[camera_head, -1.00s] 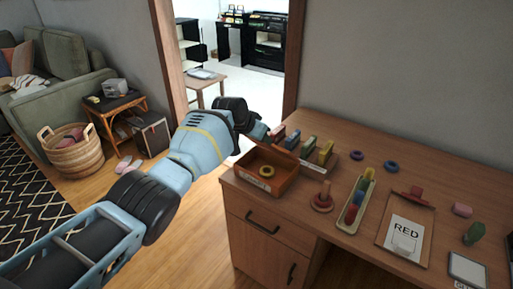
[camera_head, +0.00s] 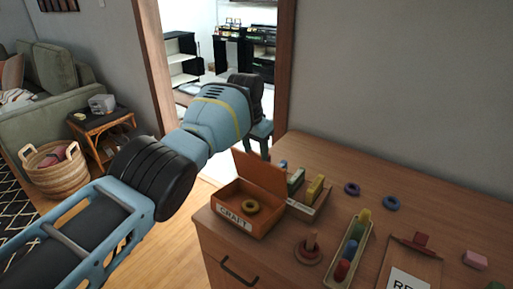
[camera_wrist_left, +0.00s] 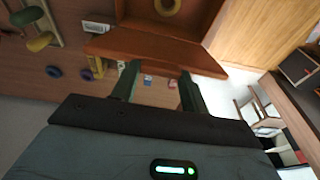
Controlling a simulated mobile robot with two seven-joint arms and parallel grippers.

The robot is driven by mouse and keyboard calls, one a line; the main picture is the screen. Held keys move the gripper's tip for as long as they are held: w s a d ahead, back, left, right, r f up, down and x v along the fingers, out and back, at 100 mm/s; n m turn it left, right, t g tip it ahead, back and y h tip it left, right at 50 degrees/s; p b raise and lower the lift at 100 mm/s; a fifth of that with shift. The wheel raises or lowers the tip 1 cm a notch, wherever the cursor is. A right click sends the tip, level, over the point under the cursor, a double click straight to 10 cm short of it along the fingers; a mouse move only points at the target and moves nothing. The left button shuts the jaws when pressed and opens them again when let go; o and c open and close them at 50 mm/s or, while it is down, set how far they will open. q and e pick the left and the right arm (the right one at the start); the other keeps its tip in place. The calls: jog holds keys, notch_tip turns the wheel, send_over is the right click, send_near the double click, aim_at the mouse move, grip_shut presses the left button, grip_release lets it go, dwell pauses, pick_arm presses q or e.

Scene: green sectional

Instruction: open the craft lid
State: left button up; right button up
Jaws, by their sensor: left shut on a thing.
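The orange-brown craft box (camera_head: 262,228), labelled CRAFT, stands at the desk's left end with a yellow ring (camera_head: 250,206) inside. Its lid (camera_head: 262,171) stands raised at the back, leaving the inside in view. My left gripper (camera_head: 258,147) is behind the lid's upper edge and shut on it; the lid partly hides the fingers. In the left wrist view, the gripper's fingertips (camera_wrist_left: 158,68) meet the lid's edge (camera_wrist_left: 130,45), with the ring (camera_wrist_left: 168,6) beyond. My right gripper is not in view.
A tray of coloured blocks (camera_head: 313,202) stands close to the right of the box. A peg with a ring (camera_head: 309,249) and a long block tray (camera_head: 341,270) are in front. Blue rings (camera_head: 391,203) lie farther right. A doorway is behind my arm.

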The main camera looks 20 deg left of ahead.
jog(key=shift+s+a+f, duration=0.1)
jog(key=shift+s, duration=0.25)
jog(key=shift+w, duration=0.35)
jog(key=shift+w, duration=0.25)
